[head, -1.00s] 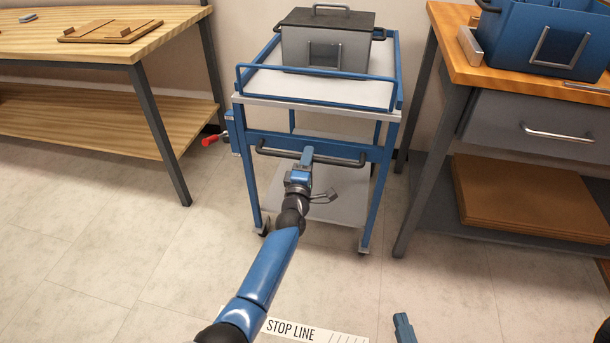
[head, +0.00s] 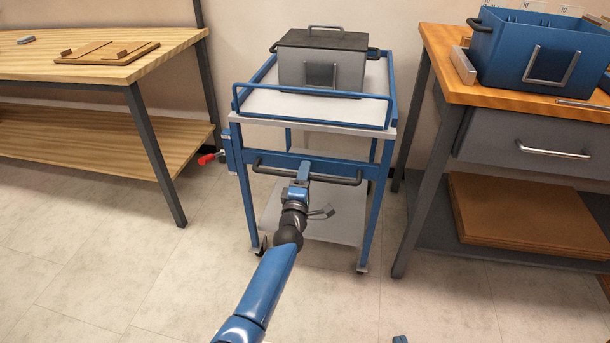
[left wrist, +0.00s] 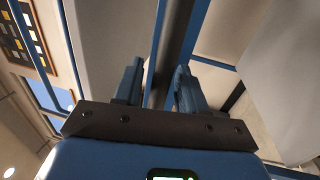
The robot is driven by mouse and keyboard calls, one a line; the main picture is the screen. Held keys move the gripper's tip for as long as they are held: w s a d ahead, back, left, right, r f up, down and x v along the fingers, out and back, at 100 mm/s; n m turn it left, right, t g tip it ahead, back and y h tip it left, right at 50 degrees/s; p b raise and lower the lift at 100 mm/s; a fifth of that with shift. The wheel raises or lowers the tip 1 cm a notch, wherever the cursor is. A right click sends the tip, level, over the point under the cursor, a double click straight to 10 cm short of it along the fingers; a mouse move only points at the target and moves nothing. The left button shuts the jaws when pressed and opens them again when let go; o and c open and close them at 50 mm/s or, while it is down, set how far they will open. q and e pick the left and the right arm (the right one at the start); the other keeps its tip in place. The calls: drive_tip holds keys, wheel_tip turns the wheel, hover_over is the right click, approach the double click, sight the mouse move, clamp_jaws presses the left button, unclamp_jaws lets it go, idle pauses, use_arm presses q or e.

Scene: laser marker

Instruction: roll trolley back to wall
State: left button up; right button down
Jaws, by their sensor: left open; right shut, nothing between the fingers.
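The trolley (head: 312,129) is a blue-framed cart with pale shelves, upright between two tables near the back wall. Its dark handle bar (head: 262,168) runs across the front. A grey box with a black lid (head: 322,66) stands on its top shelf. My left gripper (head: 302,172) is at the middle of the handle, jaws open. In the left wrist view a dark bar (left wrist: 178,45) shows between the open fingers (left wrist: 158,88); whether they touch it I cannot tell. Only a small blue tip of my right gripper (head: 400,339) shows at the bottom edge.
A wooden table (head: 105,65) stands at the left and a workbench (head: 455,85) with a blue bin (head: 540,50) at the right, close to the trolley. A red-handled part (head: 207,158) shows by the trolley's left side. Floor in front (head: 140,270) is clear.

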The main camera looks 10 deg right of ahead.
use_arm(q)
drive_tip(key=p+v, duration=0.4)
drive_tip(key=v, duration=0.6)
drive_tip(key=shift+s, duration=0.3)
drive_tip(key=shift+a+f, duration=0.1)
drive_tip(key=shift+f, duration=0.05)
